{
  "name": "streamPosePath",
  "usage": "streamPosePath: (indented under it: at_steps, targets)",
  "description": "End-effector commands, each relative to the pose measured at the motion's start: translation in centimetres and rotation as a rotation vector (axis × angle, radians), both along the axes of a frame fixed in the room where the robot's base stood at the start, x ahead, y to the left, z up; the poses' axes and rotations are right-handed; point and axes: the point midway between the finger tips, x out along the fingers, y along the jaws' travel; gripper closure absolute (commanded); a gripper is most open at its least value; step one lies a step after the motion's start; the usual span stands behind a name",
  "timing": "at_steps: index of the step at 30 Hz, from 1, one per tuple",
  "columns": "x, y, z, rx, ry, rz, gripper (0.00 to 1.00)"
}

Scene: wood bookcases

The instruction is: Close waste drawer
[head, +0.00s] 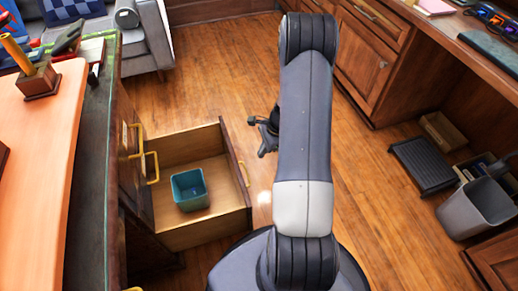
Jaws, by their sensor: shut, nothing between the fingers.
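The waste drawer (218,222) is pulled out to the right from the wooden desk on the left side of the head view. A small teal bin (189,190) stands upright inside it. The drawer's front panel (235,160) faces right and has a brass handle (243,173). My gripper (259,137) is shut and empty. It shows as a dark shape just right of the front panel's far end, partly hidden behind my arm. I cannot tell whether it touches the panel.
The desk top (40,150) holds a pen holder (38,80). A grey sofa (150,45) stands at the back left. Cabinets (362,55) line the right, with a black footrest (424,164) and a grey waste bin (478,207). Open wood floor (375,200) lies between.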

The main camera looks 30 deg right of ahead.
Motion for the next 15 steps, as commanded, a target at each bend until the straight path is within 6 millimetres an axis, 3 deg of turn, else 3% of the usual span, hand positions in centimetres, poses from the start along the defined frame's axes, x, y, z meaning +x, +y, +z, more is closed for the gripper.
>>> streamPosePath:
  at_steps: [1, 9, 15]
  targets:
    - [0.0, 0.5, -1.5, 0.002, 0.003, 0.001, 1.0]
    - [0.4, 2.6, -6.8, 0.001, 0.003, 0.003, 1.0]
    - [1.1, 5.4, -6.3, -0.001, 0.0, 0.004, 1.0]
